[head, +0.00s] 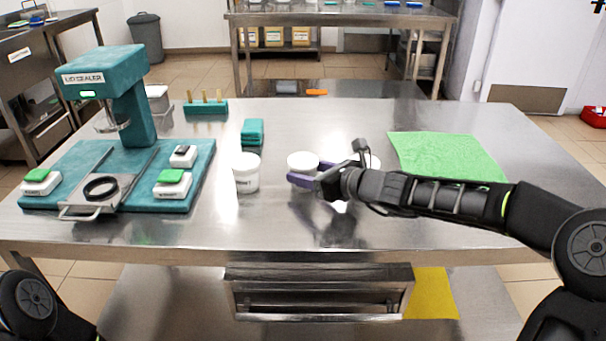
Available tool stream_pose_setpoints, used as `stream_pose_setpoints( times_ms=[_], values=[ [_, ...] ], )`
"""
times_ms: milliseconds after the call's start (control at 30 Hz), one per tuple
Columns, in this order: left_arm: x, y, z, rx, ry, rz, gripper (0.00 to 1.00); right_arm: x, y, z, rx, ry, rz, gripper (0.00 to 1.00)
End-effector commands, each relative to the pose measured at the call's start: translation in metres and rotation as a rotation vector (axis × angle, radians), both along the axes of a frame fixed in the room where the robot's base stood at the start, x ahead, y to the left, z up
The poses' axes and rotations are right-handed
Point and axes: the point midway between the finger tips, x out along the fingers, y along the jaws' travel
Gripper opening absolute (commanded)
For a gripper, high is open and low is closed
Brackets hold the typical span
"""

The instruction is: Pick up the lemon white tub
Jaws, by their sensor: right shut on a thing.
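Three white tubs stand in a row on the steel table. The left tub (246,174) has a small printed label too small to read for sure. The middle tub (303,160) is at the fingers of my right gripper (312,174); its label side is hidden. The right tub (374,162) is mostly hidden behind my gripper's wrist. My right gripper reaches in from the right with its purple fingers shut on the middle tub, which looks to be at table level. I cannot tell which tub is lemon. My left gripper is out of view.
A teal lid sealer (124,104) on its board (50,160) fills the table's left side. A green cloth (446,155) lies at right. The steel table (275,225) is clear in front.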

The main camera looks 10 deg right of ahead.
Motion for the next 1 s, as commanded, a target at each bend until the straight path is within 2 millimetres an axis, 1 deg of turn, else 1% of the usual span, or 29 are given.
stream_pose_setpoints(
  times_ms=[300,433,567,900,933,1000],
  values=[
    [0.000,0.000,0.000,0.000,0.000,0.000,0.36,0.000,0.000,0.001,0.001,-0.001,0.000,0.10],
    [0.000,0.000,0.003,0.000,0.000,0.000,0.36,0.000,0.000,0.004,0.000,-0.001,0.000,0.10],
    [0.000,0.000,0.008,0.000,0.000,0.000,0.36,0.000,0.000,0.012,-0.002,-0.002,0.001,0.10],
    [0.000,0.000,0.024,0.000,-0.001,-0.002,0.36,-0.001,0.000,0.040,-0.001,-0.002,0.002,0.10],
    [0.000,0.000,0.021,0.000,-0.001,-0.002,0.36,-0.003,-0.002,0.036,-0.002,0.000,0.000,0.10],
    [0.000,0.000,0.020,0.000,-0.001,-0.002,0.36,-0.009,-0.006,0.035,-0.002,0.000,0.000,0.10]
  ],
)
